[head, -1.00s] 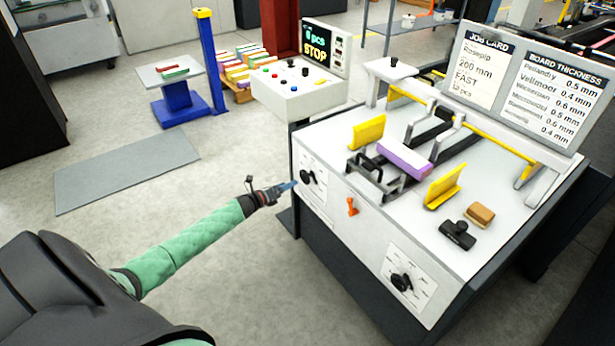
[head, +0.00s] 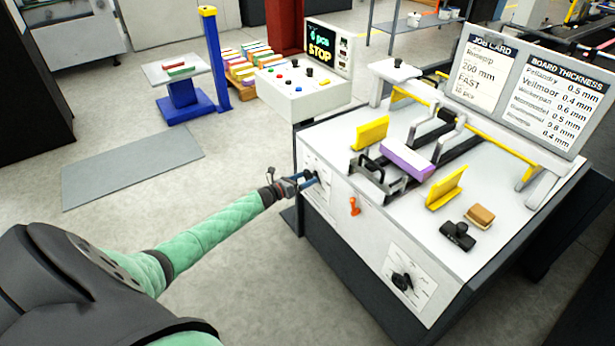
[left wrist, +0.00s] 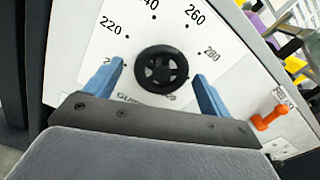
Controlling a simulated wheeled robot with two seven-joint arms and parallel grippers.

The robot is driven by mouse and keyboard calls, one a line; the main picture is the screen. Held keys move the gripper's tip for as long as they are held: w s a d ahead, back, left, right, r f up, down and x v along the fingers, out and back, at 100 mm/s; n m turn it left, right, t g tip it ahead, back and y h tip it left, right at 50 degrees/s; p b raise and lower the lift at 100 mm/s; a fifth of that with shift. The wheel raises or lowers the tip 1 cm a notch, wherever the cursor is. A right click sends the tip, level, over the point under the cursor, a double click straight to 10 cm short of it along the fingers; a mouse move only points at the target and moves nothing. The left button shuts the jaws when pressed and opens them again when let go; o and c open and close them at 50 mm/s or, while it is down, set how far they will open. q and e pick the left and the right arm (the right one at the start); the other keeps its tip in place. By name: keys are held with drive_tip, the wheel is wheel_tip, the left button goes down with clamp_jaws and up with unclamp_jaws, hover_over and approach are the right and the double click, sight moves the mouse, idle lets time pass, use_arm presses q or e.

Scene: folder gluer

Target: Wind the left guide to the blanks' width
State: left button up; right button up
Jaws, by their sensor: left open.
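The left guide's black handwheel (left wrist: 162,69) sits on a white dial plate with numbers such as 220, 260 and 280 in the left wrist view. My left gripper (left wrist: 162,82) is open, its blue fingers on either side of the wheel; I cannot tell whether they touch it. In the head view my left gripper (head: 308,180) is at that dial on the machine's front and partly hides the wheel. The yellow left guide (head: 371,133) stands upright on the machine top, left of the purple-edged blanks (head: 407,160). My right gripper is not in view.
A second yellow guide (head: 445,188) stands right of the blanks. An orange lever (head: 354,206) and another black wheel (head: 402,281) are on the front. The job card (head: 486,72) reads 200 mm. A control box (head: 302,98) stands left; the floor left is open.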

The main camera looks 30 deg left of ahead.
use_arm(q)
drive_tip(key=shift+x, duration=0.9)
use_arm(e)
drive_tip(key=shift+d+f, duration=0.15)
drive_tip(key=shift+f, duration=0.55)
use_arm(q)
drive_tip(key=shift+c, duration=0.2)
drive_tip(key=c, duration=0.9)
drive_tip(key=shift+s+f+n, duration=0.1)
drive_tip(key=shift+n, duration=0.2)
